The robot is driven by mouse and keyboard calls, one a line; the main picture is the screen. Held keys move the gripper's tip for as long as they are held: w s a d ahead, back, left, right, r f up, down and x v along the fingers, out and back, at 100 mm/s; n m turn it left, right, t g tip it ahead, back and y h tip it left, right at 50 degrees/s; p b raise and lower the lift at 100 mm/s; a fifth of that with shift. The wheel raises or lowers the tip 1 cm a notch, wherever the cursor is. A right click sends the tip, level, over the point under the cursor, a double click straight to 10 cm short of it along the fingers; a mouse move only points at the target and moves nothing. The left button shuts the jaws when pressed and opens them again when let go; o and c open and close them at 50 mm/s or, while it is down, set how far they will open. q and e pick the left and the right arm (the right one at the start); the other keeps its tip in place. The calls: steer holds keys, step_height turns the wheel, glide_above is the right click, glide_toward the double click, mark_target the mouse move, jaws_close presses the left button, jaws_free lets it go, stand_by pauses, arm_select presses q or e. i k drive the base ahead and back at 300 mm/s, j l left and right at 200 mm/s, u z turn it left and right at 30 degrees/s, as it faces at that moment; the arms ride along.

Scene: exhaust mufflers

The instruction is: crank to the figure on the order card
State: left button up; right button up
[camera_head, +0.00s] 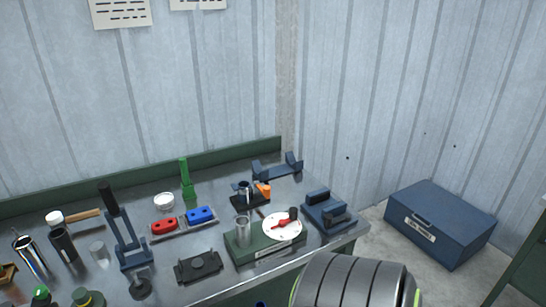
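A green box (248,253) sits near the front right of the workbench. On its top is a round white dial (283,233) with a red pointer (281,224) and a black knob (293,213) at its upper right edge. A clear cylinder (243,231) stands at the box's left end. The marks on the dial are too small to read. Two paper sheets, one larger (120,12) and one smaller (198,3), hang on the wall, cut off by the top edge; their text is unreadable, and I cannot tell whether either is the order card. Neither gripper is in view.
The metal workbench (220,204) is crowded. Around the box are a blue clamp-like block (328,211), a black stand with an orange part (250,196), a red block (164,227), a blue block (200,214) and a dark plate (199,267). A blue chest (440,222) stands on the floor.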

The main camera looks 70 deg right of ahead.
mark_target(292, 214)
steer(key=z, duration=2)
